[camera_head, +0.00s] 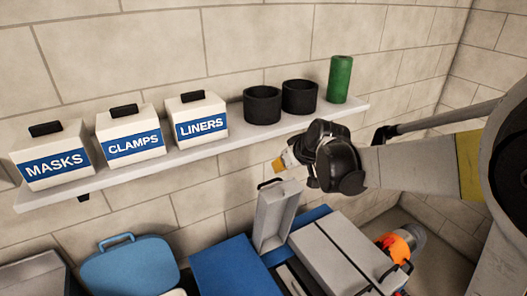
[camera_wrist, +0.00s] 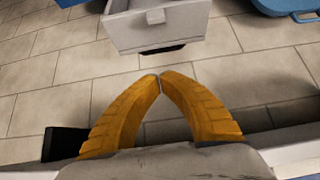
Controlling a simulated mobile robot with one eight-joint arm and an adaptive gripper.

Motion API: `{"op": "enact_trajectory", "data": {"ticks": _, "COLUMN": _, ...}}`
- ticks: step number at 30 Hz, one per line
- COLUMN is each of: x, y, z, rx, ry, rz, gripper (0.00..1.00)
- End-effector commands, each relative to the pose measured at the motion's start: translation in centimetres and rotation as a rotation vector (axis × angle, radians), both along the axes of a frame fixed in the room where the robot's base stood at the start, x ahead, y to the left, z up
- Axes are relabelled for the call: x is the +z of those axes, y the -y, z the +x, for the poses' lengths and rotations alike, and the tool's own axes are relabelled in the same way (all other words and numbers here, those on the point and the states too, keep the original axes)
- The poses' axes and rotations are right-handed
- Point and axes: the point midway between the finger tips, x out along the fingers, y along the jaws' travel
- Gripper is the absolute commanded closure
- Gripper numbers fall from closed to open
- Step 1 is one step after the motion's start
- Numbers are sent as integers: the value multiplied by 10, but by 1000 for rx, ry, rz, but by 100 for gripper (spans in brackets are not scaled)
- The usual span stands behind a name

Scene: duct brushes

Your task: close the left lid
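A narrow grey lid (camera_head: 275,215) stands raised in the head view, left of a flat, closed grey lid (camera_head: 335,255). A dark handle shows at its upper end. In the wrist view the raised lid (camera_wrist: 185,32) is at the top, with a small light tab and the dark handle (camera_wrist: 163,49) at its edge. My gripper (camera_head: 279,164) is above the raised lid, apart from it. Its yellow fingers (camera_wrist: 160,79) meet at the tips with nothing between them. The inside of the case below is mostly hidden.
A wall shelf (camera_head: 180,158) behind carries labelled boxes, two black cups (camera_head: 262,105) and a green cylinder (camera_head: 340,78). A blue case (camera_head: 130,265) with a raised lid is at the left. An orange object (camera_head: 397,245) lies at the right.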

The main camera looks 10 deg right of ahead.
Motion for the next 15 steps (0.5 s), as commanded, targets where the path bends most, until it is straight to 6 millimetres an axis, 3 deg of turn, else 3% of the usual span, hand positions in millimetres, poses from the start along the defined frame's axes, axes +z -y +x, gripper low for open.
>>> {"op": "enact_trajectory", "data": {"ticks": 15, "x": -61, "y": -21, "z": 50, "rx": 1, "ry": 1, "rz": 0, "gripper": 100}}
